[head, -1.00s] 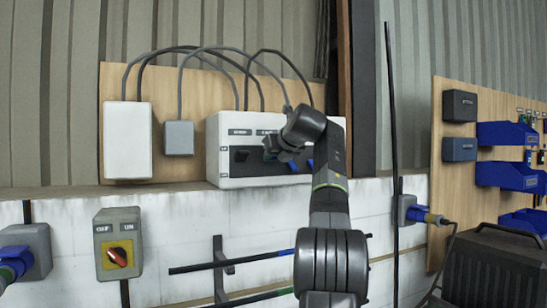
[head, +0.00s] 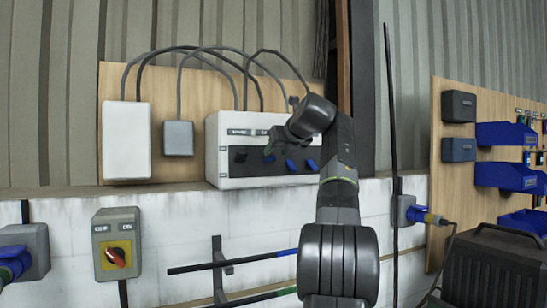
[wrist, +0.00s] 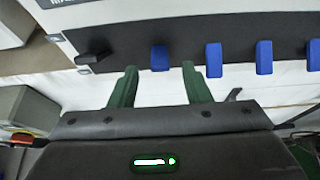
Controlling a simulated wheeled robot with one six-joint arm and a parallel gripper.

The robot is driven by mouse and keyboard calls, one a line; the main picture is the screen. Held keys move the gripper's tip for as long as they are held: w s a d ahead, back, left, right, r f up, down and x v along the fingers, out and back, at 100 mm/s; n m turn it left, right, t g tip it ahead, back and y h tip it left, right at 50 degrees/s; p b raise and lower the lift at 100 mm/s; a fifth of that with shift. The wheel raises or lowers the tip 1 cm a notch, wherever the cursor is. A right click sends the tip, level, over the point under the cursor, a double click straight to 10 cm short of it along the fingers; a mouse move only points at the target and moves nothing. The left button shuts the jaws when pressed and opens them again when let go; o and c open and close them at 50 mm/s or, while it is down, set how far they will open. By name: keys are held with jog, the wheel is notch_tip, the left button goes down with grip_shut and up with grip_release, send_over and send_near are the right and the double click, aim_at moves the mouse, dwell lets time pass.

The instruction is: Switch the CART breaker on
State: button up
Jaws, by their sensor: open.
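The white breaker box (head: 222,125) has a dark strip with a row of levers. The leftmost lever (head: 241,156) is black; it also shows in the wrist view (wrist: 95,57). Several blue levers stand to its right, such as one in the wrist view (wrist: 213,60). The labels are too small or cut off to read, so I cannot tell which lever is CART. My gripper (wrist: 159,70) is open and empty, with green fingers pointing at the strip. The first blue lever (wrist: 159,57) lies ahead between the fingertips, apparently untouched. My wrist hides part of the box in the head view.
A rotary switch with a red knob (head: 116,257) is on the wall below left. A white box (head: 127,140) and a grey box (head: 178,138) hang left of the breaker box. Blue bins (head: 505,176) are at the right. A dark vertical pole (head: 391,100) stands right of my arm.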

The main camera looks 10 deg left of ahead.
jog(key=v, duration=0.9)
jog(key=shift+s, duration=0.15)
jog(key=shift+d+r, duration=0.1)
jog(key=shift+r, duration=0.05)
